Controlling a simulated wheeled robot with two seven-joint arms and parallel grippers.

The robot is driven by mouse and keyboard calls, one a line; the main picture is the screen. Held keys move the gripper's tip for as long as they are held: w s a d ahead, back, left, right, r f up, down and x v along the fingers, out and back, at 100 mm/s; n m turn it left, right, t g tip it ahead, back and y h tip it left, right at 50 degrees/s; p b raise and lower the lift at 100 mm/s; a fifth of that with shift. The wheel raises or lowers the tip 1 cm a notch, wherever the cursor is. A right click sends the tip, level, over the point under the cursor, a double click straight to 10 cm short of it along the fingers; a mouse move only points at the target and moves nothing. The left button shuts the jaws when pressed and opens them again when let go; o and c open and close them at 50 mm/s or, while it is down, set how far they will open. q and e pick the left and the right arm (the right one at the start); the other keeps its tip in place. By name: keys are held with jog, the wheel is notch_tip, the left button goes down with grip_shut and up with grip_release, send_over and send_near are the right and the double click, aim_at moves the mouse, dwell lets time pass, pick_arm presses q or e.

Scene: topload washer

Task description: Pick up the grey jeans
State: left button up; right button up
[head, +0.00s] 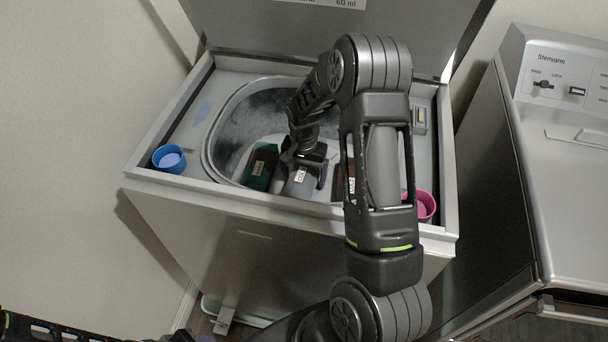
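The grey jeans (298,183), a folded grey bundle with a small white label, are inside the open drum (232,128) of the topload washer, near its front edge. The forearm and wrist hide part of the drum's right side.
A dark green cloth (260,168) lies left of the jeans, and a brown item (338,184) lies to their right. A blue cup (169,159) and a pink cup (426,207) sit at the washer's front corners. The raised lid (270,35) stands behind; another appliance (575,170) is right.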

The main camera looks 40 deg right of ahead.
jog(key=c, duration=1.8)
